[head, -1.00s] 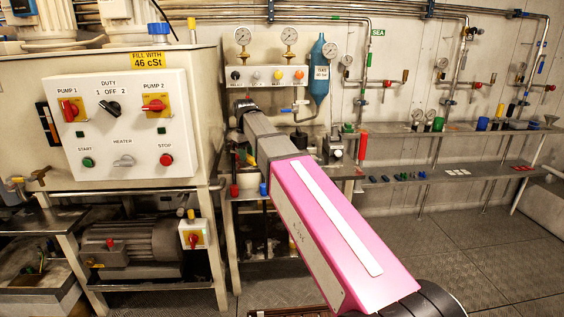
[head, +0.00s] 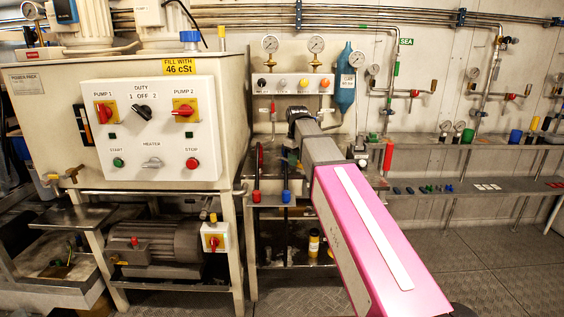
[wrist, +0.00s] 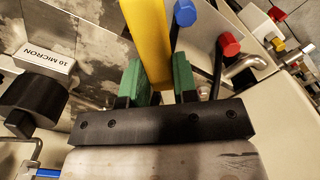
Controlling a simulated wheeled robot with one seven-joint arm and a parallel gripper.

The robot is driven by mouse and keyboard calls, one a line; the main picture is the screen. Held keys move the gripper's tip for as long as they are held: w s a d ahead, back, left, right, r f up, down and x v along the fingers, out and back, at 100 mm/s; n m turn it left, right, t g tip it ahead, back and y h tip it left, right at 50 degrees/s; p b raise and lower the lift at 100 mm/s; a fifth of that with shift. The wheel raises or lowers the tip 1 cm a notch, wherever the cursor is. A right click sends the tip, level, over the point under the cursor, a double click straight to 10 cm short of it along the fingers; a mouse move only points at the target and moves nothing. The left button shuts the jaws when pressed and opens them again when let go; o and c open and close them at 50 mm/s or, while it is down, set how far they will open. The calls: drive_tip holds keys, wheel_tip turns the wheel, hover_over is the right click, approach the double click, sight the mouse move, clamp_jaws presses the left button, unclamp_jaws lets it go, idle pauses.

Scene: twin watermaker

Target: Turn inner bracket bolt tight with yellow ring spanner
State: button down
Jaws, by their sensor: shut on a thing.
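The yellow ring spanner (wrist: 148,40) is between the green finger pads of my gripper (wrist: 158,80) in the wrist view. The fingers are shut on its flat handle, which runs up past the top edge of the picture. The spanner's ring end is out of frame. In the head view my pink arm covers part of the bench, and neither the spanner nor the gripper fingers can be made out. I cannot make out the inner bracket bolt in either view.
A blue-capped lever (wrist: 185,13) and a red-capped one (wrist: 229,44) stand close right of the spanner. A block marked 10 MICRON (wrist: 45,65) is at left. The pump control panel (head: 150,130) stands left of my arm; floor (head: 500,270) at right is clear.

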drive_tip(key=shift+n, duration=0.4)
drive_tip(key=shift+d+f, duration=1.9)
drive_tip(key=shift+d, duration=0.1)
drive_tip(key=shift+f, duration=1.25)
